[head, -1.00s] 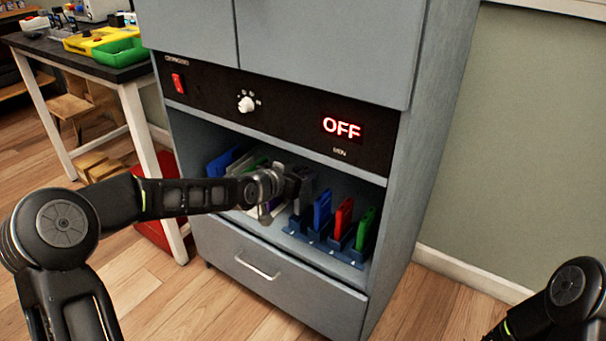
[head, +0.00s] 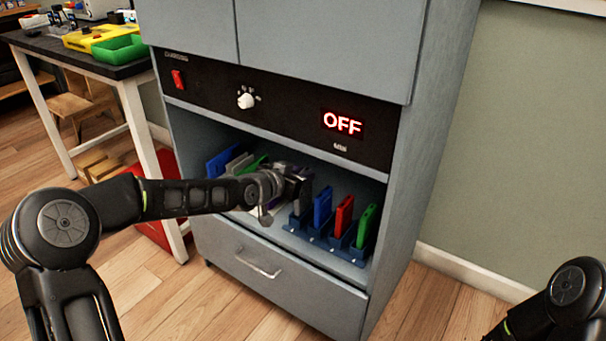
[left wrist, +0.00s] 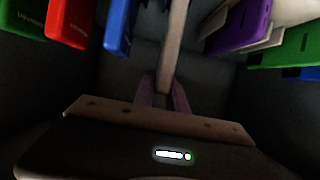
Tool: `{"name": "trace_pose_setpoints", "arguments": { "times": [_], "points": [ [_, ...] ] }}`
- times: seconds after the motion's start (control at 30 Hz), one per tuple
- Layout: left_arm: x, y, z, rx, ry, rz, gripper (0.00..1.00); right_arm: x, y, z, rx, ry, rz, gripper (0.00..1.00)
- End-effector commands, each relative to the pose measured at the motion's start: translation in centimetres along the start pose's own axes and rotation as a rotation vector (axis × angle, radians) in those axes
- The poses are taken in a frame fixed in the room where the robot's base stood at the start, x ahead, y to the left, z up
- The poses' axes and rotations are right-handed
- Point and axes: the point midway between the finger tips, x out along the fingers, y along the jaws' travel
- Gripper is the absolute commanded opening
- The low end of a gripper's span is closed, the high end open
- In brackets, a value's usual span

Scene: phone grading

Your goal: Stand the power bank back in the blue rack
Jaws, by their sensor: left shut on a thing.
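My left gripper (head: 284,186) is inside the open bay of the grey cabinet, at the left end of the blue rack (head: 318,239). It is shut on a grey slab, the power bank (head: 302,190), which stands roughly upright over the rack's left end. In the left wrist view the power bank (left wrist: 176,45) shows edge-on between the purple-toned fingertips (left wrist: 163,97). Whether its foot is seated in a slot is hidden. Blue (head: 322,206), red (head: 343,215) and green (head: 366,226) devices stand in the rack to its right. My right gripper is out of view.
Left of my gripper stand a blue device (head: 221,161), a pale one (head: 238,165) and a green one (head: 256,163). The bay's top and side walls are close. A drawer (head: 270,280) is below; the panel (head: 342,123) reads OFF.

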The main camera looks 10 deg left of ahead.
Motion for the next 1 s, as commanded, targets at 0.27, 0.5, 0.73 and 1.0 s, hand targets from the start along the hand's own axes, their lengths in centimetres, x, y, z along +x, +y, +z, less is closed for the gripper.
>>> {"name": "trace_pose_setpoints", "arguments": {
  "times": [0.27, 0.5, 0.73, 1.0],
  "points": [
    [0.4, 0.0, 0.8, 0.000, 0.001, 0.000, 0.00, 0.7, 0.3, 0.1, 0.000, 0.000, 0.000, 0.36],
    [0.7, 0.0, 1.5, 0.000, 0.001, 0.000, 0.00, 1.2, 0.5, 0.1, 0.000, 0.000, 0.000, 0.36],
    [0.9, 0.0, 2.1, 0.001, 0.001, 0.000, 0.00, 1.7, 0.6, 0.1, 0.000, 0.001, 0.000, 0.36],
    [1.2, 0.0, 2.8, 0.001, 0.001, 0.000, 0.00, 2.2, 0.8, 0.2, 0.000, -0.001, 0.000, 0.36]
  ]
}}
